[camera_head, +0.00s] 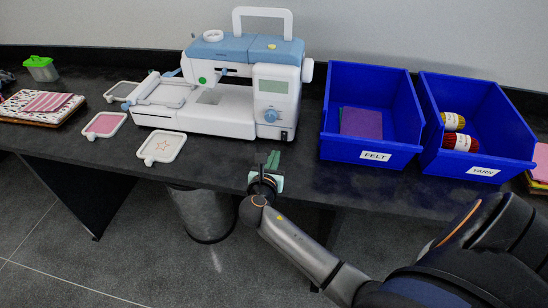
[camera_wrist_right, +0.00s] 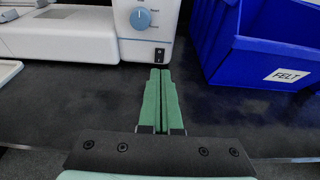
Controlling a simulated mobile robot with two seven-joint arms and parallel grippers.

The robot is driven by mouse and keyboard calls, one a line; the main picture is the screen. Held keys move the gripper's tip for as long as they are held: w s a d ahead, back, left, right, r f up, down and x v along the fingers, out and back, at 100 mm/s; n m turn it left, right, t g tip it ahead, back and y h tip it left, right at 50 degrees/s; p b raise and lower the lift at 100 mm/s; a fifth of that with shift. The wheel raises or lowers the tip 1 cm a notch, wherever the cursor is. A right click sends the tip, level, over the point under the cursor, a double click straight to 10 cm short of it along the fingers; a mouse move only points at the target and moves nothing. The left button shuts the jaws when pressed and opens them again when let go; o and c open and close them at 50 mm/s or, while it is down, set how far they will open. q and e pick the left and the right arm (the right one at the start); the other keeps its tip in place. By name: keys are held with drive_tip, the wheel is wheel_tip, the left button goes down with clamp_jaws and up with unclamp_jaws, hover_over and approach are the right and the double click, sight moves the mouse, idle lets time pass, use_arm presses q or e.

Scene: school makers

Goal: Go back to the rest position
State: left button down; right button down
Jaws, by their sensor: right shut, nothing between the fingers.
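My right gripper (camera_head: 268,160) is over the front edge of the dark table, in front of the sewing machine's right end. In the right wrist view its green fingers (camera_wrist_right: 160,98) are shut against each other with nothing between them. The fingertips point toward the white and blue sewing machine (camera_head: 225,112) and appear apart from it. My right arm reaches in from the lower right in the head view. My left gripper is not in view.
A blue FELT bin (camera_head: 345,146) and a blue YARN bin (camera_head: 510,168) stand right of the gripper. Embroidery hoops (camera_head: 104,125) lie left of the machine. A green-lidded container (camera_head: 41,70) stands far left. A grey bin (camera_head: 203,215) stands under the table.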

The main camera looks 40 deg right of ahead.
idle(0.3)
drive_tip(key=s+a+f+m+g+y, duration=0.2)
drive_tip(key=s+f+m+y, duration=0.1)
drive_tip(key=s+m, duration=0.4)
drive_tip(key=s+a+f+m+g+y, duration=0.2)
drive_tip(key=s+a+f+m, duration=0.15)
drive_tip(key=s+m, duration=0.25)
drive_tip(key=s+a+r+m+g+y, duration=0.1)
drive_tip(key=s+a+m+y, duration=0.2)
drive_tip(key=s+a+m, duration=0.3)
drive_tip(key=s+a+m+g+y, duration=0.1)
drive_tip(key=s+a+m+y, duration=0.25)
drive_tip(key=s+m, duration=0.35)
drive_tip(key=w+a+f+t+y, duration=0.1)
drive_tip(key=w+a+f+t, duration=0.1)
drive_tip(key=f, duration=0.3)
drive_tip(key=w+a+f+n+t+y, duration=0.1)
drive_tip(key=a+f+t, duration=0.1)
drive_tip(key=f, duration=0.4)
drive_tip(key=shift+w+n+t, duration=0.3)
drive_tip(key=shift+w+t, duration=0.1)
drive_tip(key=shift+t, duration=0.1)
